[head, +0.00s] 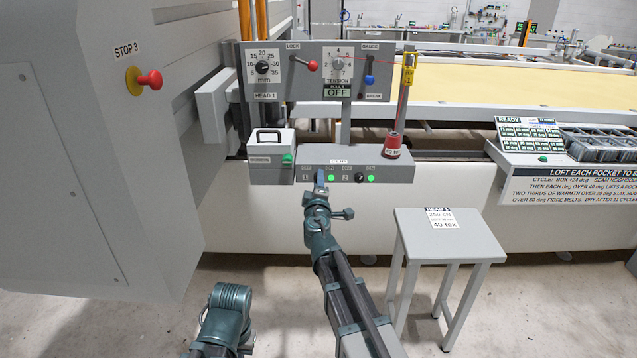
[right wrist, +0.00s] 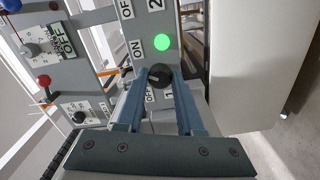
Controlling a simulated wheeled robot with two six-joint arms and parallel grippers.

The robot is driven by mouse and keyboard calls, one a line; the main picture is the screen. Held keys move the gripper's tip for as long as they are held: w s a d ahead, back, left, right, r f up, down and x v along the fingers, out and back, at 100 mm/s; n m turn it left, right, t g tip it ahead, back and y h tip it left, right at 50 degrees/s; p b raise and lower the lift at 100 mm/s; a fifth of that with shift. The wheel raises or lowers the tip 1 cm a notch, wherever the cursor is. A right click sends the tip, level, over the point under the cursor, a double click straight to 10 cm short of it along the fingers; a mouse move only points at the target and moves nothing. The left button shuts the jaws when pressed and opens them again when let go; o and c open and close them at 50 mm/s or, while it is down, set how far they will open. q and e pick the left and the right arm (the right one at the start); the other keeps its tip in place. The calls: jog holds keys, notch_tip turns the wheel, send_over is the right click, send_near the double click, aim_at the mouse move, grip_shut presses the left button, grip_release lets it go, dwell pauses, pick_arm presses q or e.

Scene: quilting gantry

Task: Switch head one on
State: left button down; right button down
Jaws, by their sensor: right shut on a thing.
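The grey switch box (head: 397,173) sits below the HEAD 1 panel (head: 300,84) in the head view. My right gripper (head: 319,182) reaches its left-hand knob, by label 1, and hides it there. In the right wrist view, that black knob (right wrist: 158,75) lies between the two fingertips of my right gripper (right wrist: 157,83), which is shut on it. ON and OFF labels are beside it; its exact pointer angle is hard to read. The green lamp (right wrist: 162,42) beside it is lit. Knob 2 (head: 360,177) has a lit green lamp (head: 371,177) too. My left gripper is not in view.
A white bobbin box (head: 270,143) stands left of the switch box. A red thread cone (head: 393,145) stands at its right end. A grey stool (head: 475,240) is at the right front. A red STOP 3 button (head: 150,80) is on the large grey cabinet (head: 75,160) at left.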

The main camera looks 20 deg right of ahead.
jog(key=shift+s, duration=0.1)
dwell(0.3)
jog(key=c, duration=0.5)
grip_release()
jog(key=shift+c, duration=0.2)
